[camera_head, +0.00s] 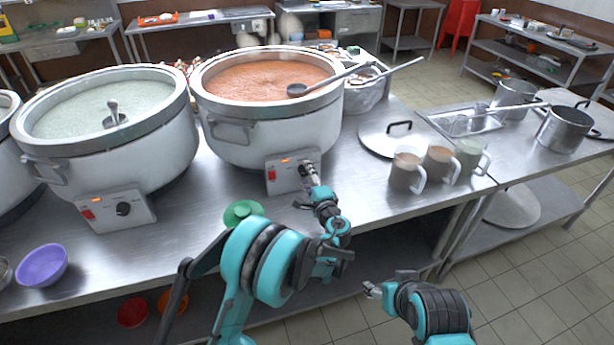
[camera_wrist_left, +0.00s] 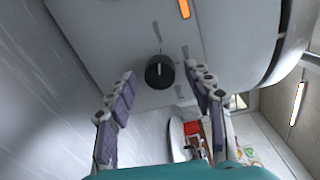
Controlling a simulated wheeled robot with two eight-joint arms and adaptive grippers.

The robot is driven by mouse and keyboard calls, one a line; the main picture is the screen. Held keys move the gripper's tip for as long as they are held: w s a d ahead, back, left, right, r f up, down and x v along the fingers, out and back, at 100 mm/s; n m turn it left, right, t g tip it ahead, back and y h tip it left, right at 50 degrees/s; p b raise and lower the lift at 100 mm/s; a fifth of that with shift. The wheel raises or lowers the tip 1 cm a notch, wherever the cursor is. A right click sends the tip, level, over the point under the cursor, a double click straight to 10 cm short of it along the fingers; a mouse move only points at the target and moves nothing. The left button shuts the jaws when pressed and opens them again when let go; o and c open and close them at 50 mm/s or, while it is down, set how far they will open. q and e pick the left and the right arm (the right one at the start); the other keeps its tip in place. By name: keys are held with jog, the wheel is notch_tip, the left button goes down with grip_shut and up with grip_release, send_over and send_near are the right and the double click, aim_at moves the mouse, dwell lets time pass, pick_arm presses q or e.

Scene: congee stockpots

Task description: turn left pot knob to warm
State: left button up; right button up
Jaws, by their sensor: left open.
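The left white stockpot (camera_head: 110,130) holds pale green congee; its front control box has a red switch and a black knob (camera_head: 123,208). The other large white stockpot (camera_head: 270,130) holds orange-brown congee and has a similar control box (camera_head: 280,175). My left gripper (camera_head: 309,172) is at this second pot's box and hides its knob in the head view. In the left wrist view, a black knob (camera_wrist_left: 159,71) with a white pointer line sits between the open fingers of my left gripper (camera_wrist_left: 159,82), apart from both. My right gripper (camera_head: 371,290) is in front of the table; its opening is unclear.
A ladle lies across the orange-brown pot. Several filled mugs (camera_head: 406,171) and a pot lid (camera_head: 386,138) stand to the right. A green bowl (camera_head: 242,210) sits near my left arm, and a purple bowl (camera_head: 41,266) at the front left. Another pot shows at the left edge.

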pick_arm(q)
jog(key=v, duration=0.7)
jog(key=shift+s, duration=0.25)
jog(key=s+a+r+n+g, duration=0.1)
jog(key=s+a+n+g, duration=0.1)
jog(key=a, duration=0.4)
jog(key=s+a+r+n+g, duration=0.2)
jog(key=s+a+n, duration=0.1)
jog(key=s+a, duration=0.2)
jog(key=s+a+r+n+g, duration=0.2)
jog(key=s+a, duration=0.1)
jog(key=a, duration=0.3)
jog(key=shift+s+a+r+n, duration=0.15)
jog(key=shift+s+a+n, duration=0.25)
jog(key=s+a+f+n+g+h, duration=0.1)
jog(key=s+n, duration=0.3)
jog(key=s, duration=0.7)
jog(key=s+a+f+n+g+h, duration=0.1)
jog(key=s+n+h, duration=0.3)
jog(key=s, duration=0.6)
jog(key=shift+s+a+f+g+h, duration=0.3)
jog(key=shift+s+f+g, duration=0.15)
jog(key=shift+g, duration=0.15)
